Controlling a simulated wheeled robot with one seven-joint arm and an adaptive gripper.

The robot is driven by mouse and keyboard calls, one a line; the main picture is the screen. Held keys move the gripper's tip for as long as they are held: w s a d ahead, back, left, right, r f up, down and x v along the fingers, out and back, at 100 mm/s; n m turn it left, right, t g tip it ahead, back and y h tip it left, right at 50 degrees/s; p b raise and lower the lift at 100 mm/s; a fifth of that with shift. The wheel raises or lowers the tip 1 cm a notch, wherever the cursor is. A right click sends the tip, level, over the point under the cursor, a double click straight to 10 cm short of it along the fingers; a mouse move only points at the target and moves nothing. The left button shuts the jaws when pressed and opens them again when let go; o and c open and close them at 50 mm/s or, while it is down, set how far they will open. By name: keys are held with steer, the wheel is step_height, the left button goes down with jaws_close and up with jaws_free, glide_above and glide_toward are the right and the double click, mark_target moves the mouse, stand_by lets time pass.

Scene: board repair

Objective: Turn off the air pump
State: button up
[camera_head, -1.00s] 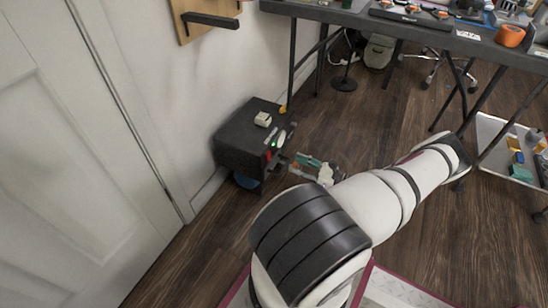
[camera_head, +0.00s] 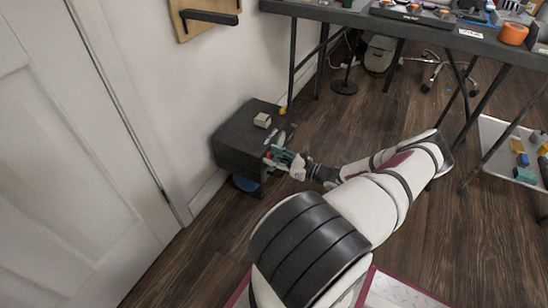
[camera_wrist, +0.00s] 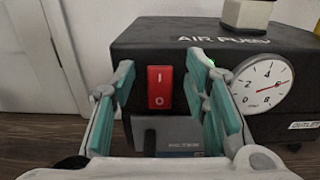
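The air pump (camera_head: 238,142) is a black box on the floor against the white wall. In the wrist view its front (camera_wrist: 200,50) fills the upper part, with the words AIR PUMP partly readable on top. A red rocker switch (camera_wrist: 159,87), marked I above and O below, is on its front. My gripper (camera_head: 277,156) is at the pump's front. In the wrist view its teal-padded fingers (camera_wrist: 162,98) are open on either side of the red switch, with nothing between them. I cannot tell whether they touch the pump.
A round gauge (camera_wrist: 262,84) is right of the switch, close to the right finger. A grey FILTER part (camera_wrist: 172,136) sits below the switch. A pale block (camera_head: 262,120) is on the pump. The black table (camera_head: 345,17) stands behind right; a door (camera_head: 75,150) is at left.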

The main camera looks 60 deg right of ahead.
jaws_close()
steer(key=shift+s+f+t, duration=0.1)
steer(key=shift+f+t, duration=0.3)
steer(key=shift+t, duration=0.6)
steer(key=shift+s+t, duration=0.15)
steer(key=shift+t, duration=0.55)
steer(key=shift+o, duration=0.6)
jaws_free()
steer(key=shift+s+f, duration=0.1)
